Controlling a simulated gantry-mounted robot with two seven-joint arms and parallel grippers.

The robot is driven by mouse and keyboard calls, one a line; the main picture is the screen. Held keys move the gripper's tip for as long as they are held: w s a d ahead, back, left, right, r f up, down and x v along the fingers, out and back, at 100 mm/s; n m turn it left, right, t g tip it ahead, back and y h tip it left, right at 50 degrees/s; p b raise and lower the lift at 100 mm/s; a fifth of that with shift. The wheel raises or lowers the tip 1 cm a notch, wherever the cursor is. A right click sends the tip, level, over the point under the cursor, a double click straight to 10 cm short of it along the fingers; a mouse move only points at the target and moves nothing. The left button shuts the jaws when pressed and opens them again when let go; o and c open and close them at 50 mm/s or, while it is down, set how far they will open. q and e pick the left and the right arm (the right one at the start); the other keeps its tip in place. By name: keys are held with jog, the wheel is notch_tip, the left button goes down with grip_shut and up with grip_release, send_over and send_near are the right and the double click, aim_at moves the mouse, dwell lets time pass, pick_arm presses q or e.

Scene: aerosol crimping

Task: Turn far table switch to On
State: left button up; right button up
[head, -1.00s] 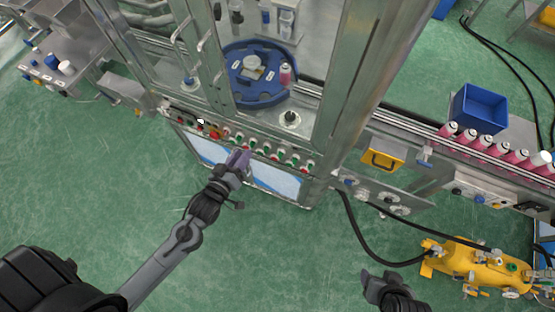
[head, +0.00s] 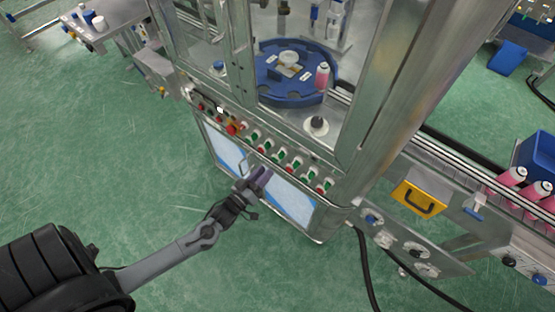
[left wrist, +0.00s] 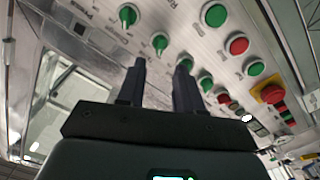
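The machine's control panel (head: 277,146) carries a row of green switches and red and green buttons. In the left wrist view, several green rotary switches (left wrist: 160,43) run diagonally across the panel, with green (left wrist: 214,14) and red (left wrist: 237,45) push buttons beside them. Their labels are too small or blurred for me to tell which switch is the far table one. My left gripper (head: 260,177) is just in front of and below the panel. In the left wrist view its two fingers (left wrist: 160,75) are apart with nothing between them. My right gripper is out of view.
A red emergency stop (head: 233,128) on a yellow base sits toward the panel's left end; it also shows in the left wrist view (left wrist: 270,93). Glass doors above enclose a blue turntable (head: 295,90). A conveyor with pink cans (head: 512,176) extends right. The green floor in front is clear.

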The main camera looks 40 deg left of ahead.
aim_at(281, 155)
pick_arm(q)
jog(key=w, duration=0.8)
jog(key=shift+a, duration=0.2)
grip_shut()
